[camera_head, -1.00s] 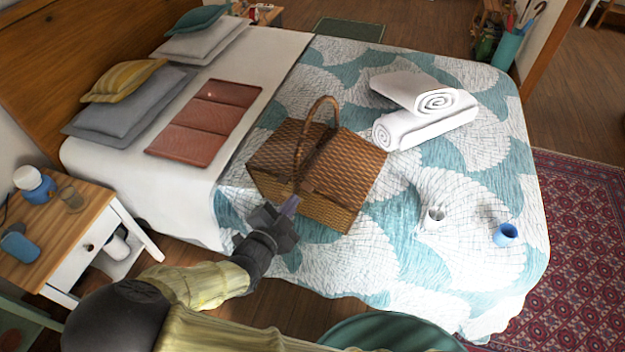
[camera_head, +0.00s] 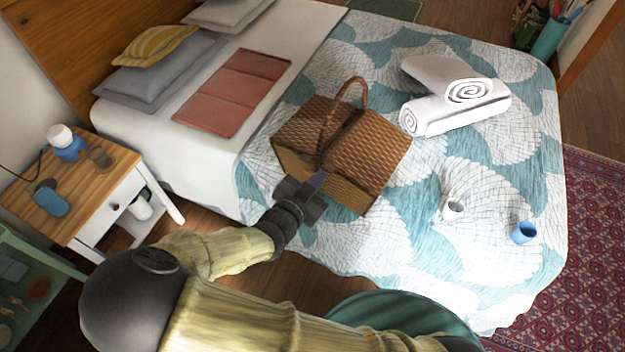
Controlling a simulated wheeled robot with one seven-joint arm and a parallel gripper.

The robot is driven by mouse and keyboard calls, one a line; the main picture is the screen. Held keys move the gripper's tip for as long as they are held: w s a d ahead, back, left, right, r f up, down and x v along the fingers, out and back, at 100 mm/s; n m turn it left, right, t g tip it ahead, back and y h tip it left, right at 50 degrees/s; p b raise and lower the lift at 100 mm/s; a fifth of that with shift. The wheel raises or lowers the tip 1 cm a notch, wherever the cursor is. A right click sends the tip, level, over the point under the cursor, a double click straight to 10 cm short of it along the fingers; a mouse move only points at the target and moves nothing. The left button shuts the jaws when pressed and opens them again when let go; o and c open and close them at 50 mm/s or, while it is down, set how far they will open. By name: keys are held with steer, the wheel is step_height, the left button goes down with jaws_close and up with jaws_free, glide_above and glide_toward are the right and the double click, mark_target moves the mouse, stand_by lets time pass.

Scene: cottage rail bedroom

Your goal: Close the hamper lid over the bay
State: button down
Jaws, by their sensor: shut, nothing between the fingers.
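The wicker hamper (camera_head: 345,186) stands on the bed, with an arched handle (camera_head: 331,105) across its middle. Its right lid (camera_head: 371,150) lies sloped over the right bay. Its left lid (camera_head: 303,123) lies over the left side. I cannot tell whether either lid rests fully flat on the rim. My gripper (camera_head: 316,182) is shut and empty at the hamper's near side, in front of the handle's near foot. It overlaps the wicker in this view, so I cannot tell whether it touches. Part of the hamper's near left wall is hidden behind my gripper.
Rolled white towels (camera_head: 455,105) lie right of the hamper. A red folded mat (camera_head: 232,93) lies left. A nightstand (camera_head: 120,165) stands beside the bed.

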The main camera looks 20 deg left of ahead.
steer(key=p, duration=0.1)
glide_above(328, 167)
steer(key=s+d, duration=0.2)
steer(key=s, duration=0.1)
steer(key=f, duration=0.2)
steer(key=shift+w+a+f, duration=0.15)
steer(key=shift+a+f, duration=0.5)
steer(key=shift+f, duration=0.25)
steer(key=shift+a+f+p, duration=0.25)
steer(key=shift+f+p, duration=0.1)
steer(key=shift+f, duration=0.55)
steer(key=shift+w, duration=0.1)
